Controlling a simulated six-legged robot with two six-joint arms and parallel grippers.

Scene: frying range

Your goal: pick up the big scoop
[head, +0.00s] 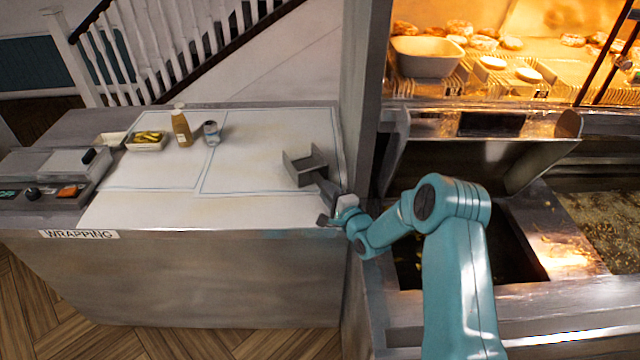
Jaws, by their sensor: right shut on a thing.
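The big scoop (305,168) is a grey metal scoop with a square open pan and a dark handle. It is at the right end of the wrapping counter (150,207), its handle pointing toward me. My right gripper (334,212) is shut on the handle at the counter's front right corner. I cannot tell whether the pan touches the counter top. My left gripper is not in view.
A sauce bottle (181,128), a small metal cup (211,133) and a tray of yellow food (148,141) stand toward the counter's back left. A post (358,100) rises right of the scoop. The fryer (520,250) lies right, below a lit food display.

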